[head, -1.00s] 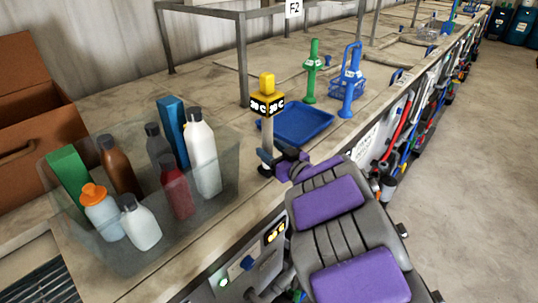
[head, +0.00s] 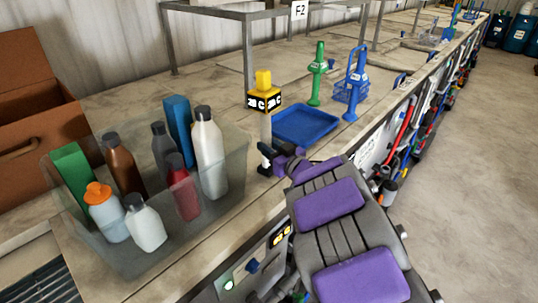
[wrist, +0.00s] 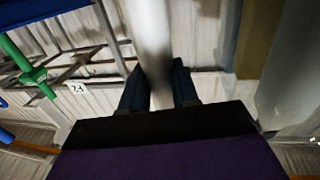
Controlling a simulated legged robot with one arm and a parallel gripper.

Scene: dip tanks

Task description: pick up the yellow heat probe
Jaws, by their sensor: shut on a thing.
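The yellow heat probe (head: 264,97) stands upright at the front edge of the bench in the head view. It has a yellow top, a black display band and a pale shaft. My gripper (head: 266,158) is shut around the lower shaft. In the wrist view the pale shaft (wrist: 150,40) runs between the two dark fingers of my gripper (wrist: 154,82). The probe's lower end is partly hidden by the fingers, and I cannot tell whether it touches the bench.
A clear tub (head: 110,258) of several bottles and boxes stands left of the probe. A blue tray (head: 305,125) lies behind it to the right, with a green tool (head: 317,75) and a blue basket (head: 349,90) beyond. A metal frame (head: 248,50) rises behind.

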